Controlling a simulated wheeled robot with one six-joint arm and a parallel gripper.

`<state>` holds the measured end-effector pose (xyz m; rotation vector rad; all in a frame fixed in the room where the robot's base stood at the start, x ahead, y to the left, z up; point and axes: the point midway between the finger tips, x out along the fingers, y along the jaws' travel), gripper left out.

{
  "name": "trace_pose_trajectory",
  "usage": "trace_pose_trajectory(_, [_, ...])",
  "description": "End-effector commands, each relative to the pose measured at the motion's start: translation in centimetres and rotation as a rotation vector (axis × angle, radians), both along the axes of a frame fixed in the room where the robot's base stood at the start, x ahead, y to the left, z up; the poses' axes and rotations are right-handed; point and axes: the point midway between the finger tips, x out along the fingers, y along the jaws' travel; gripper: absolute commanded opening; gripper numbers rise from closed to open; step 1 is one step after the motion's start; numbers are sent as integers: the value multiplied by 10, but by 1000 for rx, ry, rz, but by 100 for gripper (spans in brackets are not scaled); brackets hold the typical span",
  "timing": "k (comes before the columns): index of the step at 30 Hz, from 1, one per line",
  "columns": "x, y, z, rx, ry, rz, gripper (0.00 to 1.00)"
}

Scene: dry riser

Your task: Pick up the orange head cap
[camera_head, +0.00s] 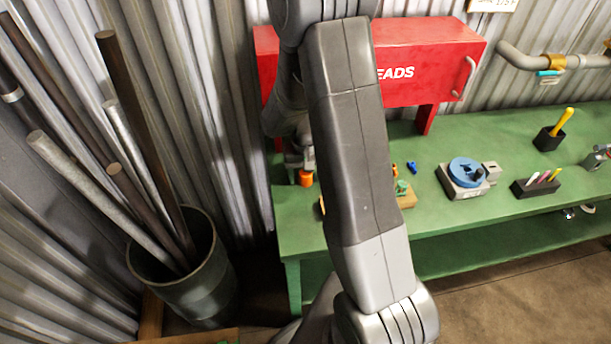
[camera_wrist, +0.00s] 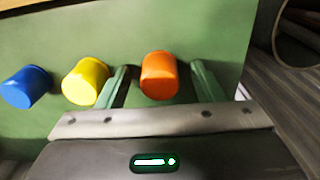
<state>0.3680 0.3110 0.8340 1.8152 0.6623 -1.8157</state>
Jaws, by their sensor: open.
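The orange head cap (camera_wrist: 159,76) stands on the green bench in the wrist view, between the two fingers of my open gripper (camera_wrist: 160,68). A gap shows on each side, so neither finger appears to touch it. In the head view the orange cap (camera_head: 305,178) is near the bench's left end, just below my gripper (camera_head: 297,162), whose fingers are too small there to make out.
A yellow cap (camera_wrist: 86,81) stands close beside the left finger, with a blue cap (camera_wrist: 27,87) farther left. A red cabinet (camera_head: 425,62) stands at the back of the green bench (camera_head: 450,225). A bin of pipes (camera_head: 190,290) is left of the bench.

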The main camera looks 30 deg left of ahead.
Motion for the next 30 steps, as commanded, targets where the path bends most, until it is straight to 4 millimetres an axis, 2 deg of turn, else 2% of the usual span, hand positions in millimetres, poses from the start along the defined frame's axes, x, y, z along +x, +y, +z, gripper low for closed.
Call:
trace_pose_trajectory(5, [0,0,0,0,0,0,61])
trace_pose_trajectory(12, [0,0,0,0,0,0,16])
trace_pose_trajectory(13, [0,0,0,0,0,0,14])
trace_pose_trajectory(24, [0,0,1,1,-1,0,14])
trace_pose_trajectory(30, [1,1,14,3,-2,0,14])
